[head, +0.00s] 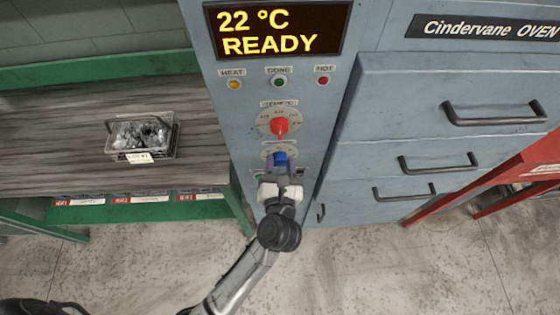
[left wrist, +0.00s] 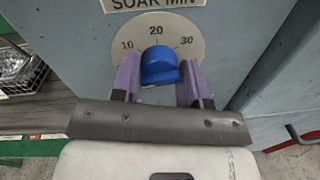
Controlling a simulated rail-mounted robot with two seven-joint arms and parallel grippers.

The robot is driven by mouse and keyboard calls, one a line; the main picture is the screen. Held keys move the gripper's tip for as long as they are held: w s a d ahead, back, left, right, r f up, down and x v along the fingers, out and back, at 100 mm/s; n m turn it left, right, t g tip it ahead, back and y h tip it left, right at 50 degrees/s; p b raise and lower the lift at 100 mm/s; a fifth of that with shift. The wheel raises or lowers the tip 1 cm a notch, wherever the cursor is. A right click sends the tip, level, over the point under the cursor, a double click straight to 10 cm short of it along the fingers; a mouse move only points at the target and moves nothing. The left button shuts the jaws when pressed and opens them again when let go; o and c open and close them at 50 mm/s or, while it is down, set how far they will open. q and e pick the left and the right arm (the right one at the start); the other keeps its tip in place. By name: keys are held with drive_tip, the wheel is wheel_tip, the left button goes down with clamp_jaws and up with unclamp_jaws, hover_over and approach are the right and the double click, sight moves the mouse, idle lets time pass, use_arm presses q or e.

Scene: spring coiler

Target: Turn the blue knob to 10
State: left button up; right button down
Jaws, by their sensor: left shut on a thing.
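The blue knob (left wrist: 158,66) sits on a round beige dial marked 10, 20 and 30 (left wrist: 185,27) under a "SOAK MIN" label in the left wrist view. In the head view the blue knob (head: 280,159) is on the grey oven panel, below the red knob (head: 280,127). My left gripper (left wrist: 160,80) has its purple fingers on both sides of the blue knob and is shut on it. It also shows in the head view (head: 280,172), reaching up from below. The knob's pointer is hard to make out, so I cannot tell its setting. My right gripper is not in view.
The display (head: 275,30) reads 22 °C READY. HEAT, DONE and HOT lamps (head: 279,82) sit below it. A wire basket of metal parts (head: 142,137) stands on the workbench (head: 50,150) at left. Oven drawers with handles (head: 438,163) are at right.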

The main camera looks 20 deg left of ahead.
use_arm(q)
drive_tip(key=m+p, duration=0.2)
drive_tip(key=p, duration=0.1)
drive_tip(key=m+p, duration=0.2)
drive_tip(key=p, duration=0.2)
drive_tip(key=m+p, duration=0.2)
drive_tip(key=p, duration=0.2)
drive_tip(key=shift+r+m, duration=0.4)
drive_tip(key=m+p, duration=0.2)
drive_tip(key=p, duration=0.1)
drive_tip(key=shift+d+f+g, duration=0.1)
drive_tip(key=shift+f+g, duration=0.05)
drive_tip(key=shift+g, duration=0.15)
drive_tip(key=shift+f, duration=0.1)
drive_tip(key=o, duration=0.9)
drive_tip(key=shift+f, duration=0.1)
